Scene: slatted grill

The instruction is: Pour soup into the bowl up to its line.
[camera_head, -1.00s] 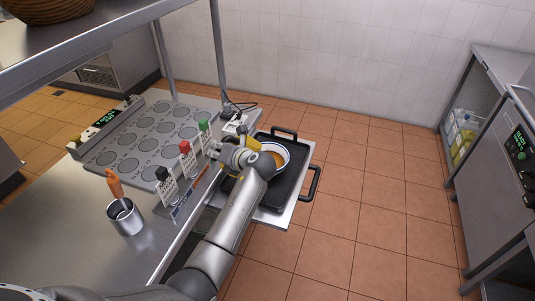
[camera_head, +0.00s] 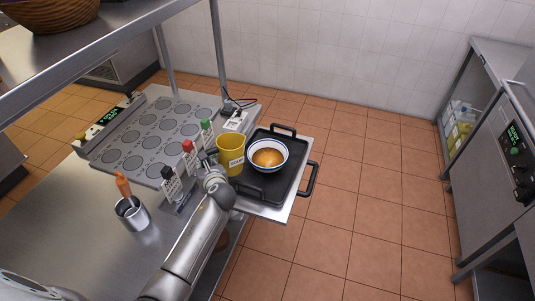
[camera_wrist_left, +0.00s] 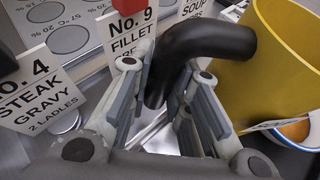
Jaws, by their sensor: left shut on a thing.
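The bowl (camera_head: 268,155), white with a dark blue rim, stands on the black tray (camera_head: 262,190) with orange-brown soup in it; its fill line cannot be made out. A yellow jug (camera_head: 230,152) with a white label is nearly upright, just left of the bowl and apart from it. My left gripper (camera_head: 214,172) is shut on the jug's black handle. In the left wrist view, the fingers (camera_wrist_left: 172,90) close around the handle (camera_wrist_left: 205,45), with the jug (camera_wrist_left: 285,60) on the right and part of the bowl (camera_wrist_left: 298,131) behind it. My right gripper is out of view.
A plate with round wells (camera_head: 150,140) lies left, with several label cards and coloured knobs along its near edge. A steel cup (camera_head: 132,213) with an orange-handled tool stands nearer. The tray's handles stick out at the back and right. A shelf overhangs above left.

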